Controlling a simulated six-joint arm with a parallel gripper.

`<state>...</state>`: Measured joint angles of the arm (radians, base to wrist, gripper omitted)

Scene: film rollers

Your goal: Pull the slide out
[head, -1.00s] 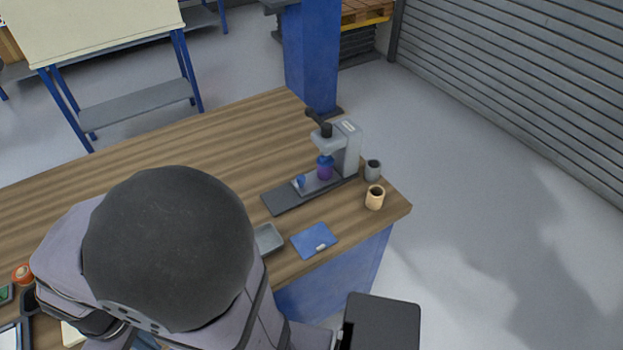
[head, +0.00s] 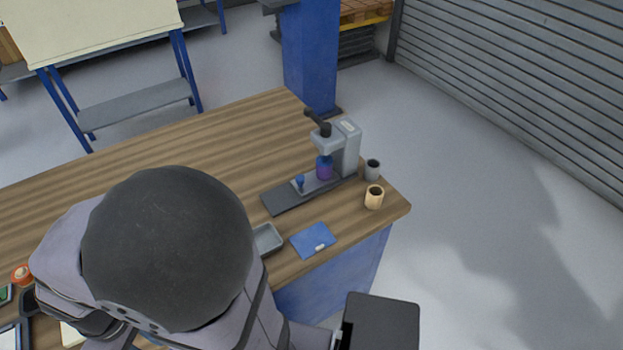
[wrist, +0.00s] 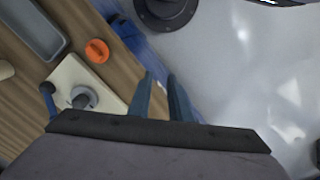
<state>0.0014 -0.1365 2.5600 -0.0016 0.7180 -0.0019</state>
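The slide (head: 312,186) is a grey plate with a small blue knob (head: 300,181) standing at its left end. It lies on the dark base (head: 284,201) of a grey press (head: 347,150) near the table's right end in the head view. A blue and purple piece (head: 324,170) stands under the press head, over the slide's right part. My gripper (wrist: 161,75) shows in the wrist view as two blue-grey fingers, apart and with nothing between them. It is away from the slide, which is not in the wrist view. In the head view my arm hides the gripper.
A grey cup (head: 372,170) and a tan cup (head: 375,197) stand right of the press. A blue mat (head: 313,240) and a grey tray (head: 267,239) lie in front.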

